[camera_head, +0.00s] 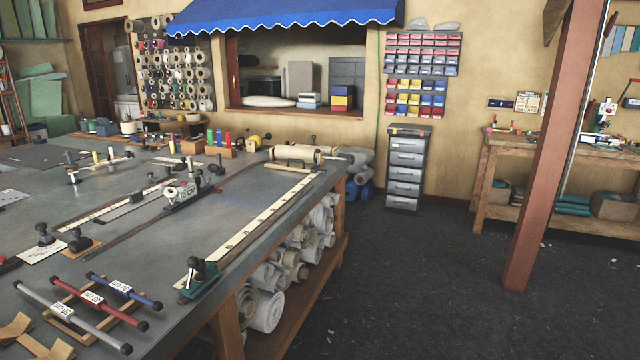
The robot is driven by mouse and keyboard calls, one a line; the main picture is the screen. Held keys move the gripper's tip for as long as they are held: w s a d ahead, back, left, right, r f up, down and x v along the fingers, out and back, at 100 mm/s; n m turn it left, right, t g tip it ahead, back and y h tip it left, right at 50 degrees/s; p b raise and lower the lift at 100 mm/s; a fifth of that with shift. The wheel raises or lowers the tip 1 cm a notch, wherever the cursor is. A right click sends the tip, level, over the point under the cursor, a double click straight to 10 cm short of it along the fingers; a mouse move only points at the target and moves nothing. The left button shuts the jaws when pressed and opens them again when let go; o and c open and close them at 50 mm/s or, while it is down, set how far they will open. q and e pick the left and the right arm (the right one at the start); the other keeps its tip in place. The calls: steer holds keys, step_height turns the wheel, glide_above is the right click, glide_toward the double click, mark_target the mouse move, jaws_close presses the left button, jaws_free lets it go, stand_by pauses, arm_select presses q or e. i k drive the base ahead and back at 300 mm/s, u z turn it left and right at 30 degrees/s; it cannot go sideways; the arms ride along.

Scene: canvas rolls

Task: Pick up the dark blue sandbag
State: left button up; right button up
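Bright blue shapes (363,188) show low behind the far right corner of the worktable (345,172), below pale grey rolls (358,158). They are small and partly hidden by the table. I cannot tell whether any of them is the dark blue sandbag. No other thing in view is clearly a sandbag. Neither of my grippers is in view.
The long grey-topped table fills the left, with tools, rulers and colored bars (97,298) on top and canvas rolls (265,310) below. A drawer cabinet (407,170), a red-brown post (541,150) and a wooden bench (490,180) stand right. Dark floor (430,280) is open between.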

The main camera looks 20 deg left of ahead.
mark_target(39, 139)
steer(key=i, duration=7.9)
steer(key=u, duration=2.85)
steer(key=i, duration=7.35)
